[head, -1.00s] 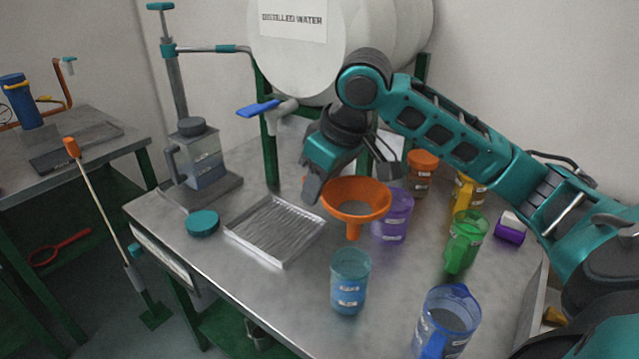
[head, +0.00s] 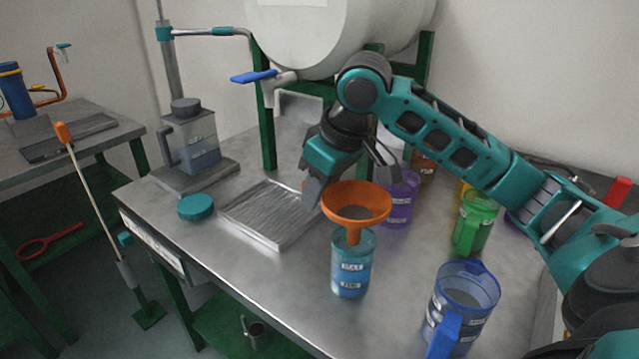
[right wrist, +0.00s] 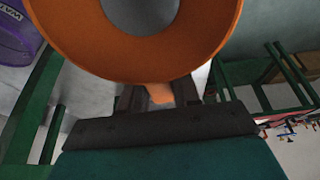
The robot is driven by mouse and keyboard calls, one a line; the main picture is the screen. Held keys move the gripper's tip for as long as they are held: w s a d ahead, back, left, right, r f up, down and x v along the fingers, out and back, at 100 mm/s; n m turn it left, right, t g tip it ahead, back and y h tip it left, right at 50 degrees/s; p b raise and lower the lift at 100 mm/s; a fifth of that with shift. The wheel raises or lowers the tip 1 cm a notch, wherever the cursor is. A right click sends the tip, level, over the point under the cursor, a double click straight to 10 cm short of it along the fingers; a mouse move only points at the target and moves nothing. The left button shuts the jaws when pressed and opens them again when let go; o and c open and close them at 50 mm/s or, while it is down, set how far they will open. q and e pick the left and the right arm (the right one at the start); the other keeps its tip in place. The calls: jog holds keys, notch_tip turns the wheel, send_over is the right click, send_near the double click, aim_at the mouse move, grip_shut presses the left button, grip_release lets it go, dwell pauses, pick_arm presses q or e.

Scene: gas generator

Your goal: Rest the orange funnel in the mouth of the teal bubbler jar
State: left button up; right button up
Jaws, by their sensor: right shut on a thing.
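The orange funnel (head: 356,203) is upright in the head view, its spout just over or at the mouth of the teal bubbler jar (head: 351,268). I cannot tell whether the spout is inside the mouth. The jar stands upright on the metal table. My right gripper (head: 315,190) is shut on the funnel at its left side. In the right wrist view the funnel (right wrist: 140,45) fills the top, with its orange grip part between the fingers (right wrist: 158,95). The jar is not visible there. My left gripper is not in view.
A blue jug (head: 462,305) stands front right and a green mug (head: 475,222) behind it. A purple jar (head: 400,200) is close behind the funnel. A ribbed metal tray (head: 268,212) and a teal lid (head: 195,207) lie to the left. The white tank (head: 335,35) stands at the back.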

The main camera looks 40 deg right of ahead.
jog(key=shift+f, duration=0.85)
jog(key=shift+f+b, duration=0.55)
jog(key=shift+f, duration=0.35)
jog(key=o, duration=1.1)
